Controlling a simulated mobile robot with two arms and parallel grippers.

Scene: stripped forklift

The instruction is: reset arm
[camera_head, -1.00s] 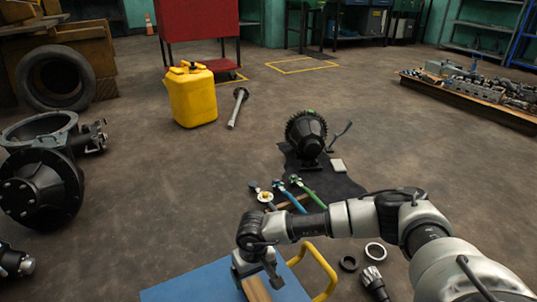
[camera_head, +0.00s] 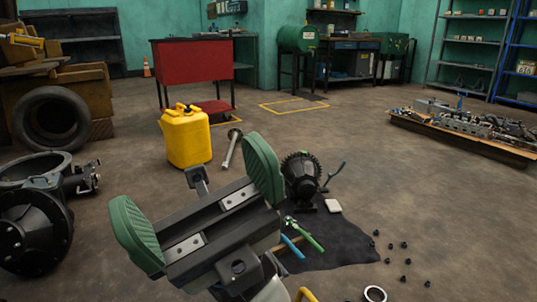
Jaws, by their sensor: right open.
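My right gripper (camera_head: 193,190) is raised close in front of my head camera, its two green-padded fingers spread wide apart. Nothing is between the pads; it is open and empty. Its arm below is mostly out of the frame. My left gripper is not in view.
Behind the gripper, a dark mat (camera_head: 335,238) on the floor holds a black toothed gear part (camera_head: 301,177), a green-handled tool (camera_head: 307,236) and a blue-handled tool (camera_head: 292,247). A yellow canister (camera_head: 187,139) stands behind. Black machine parts (camera_head: 32,228) lie at left.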

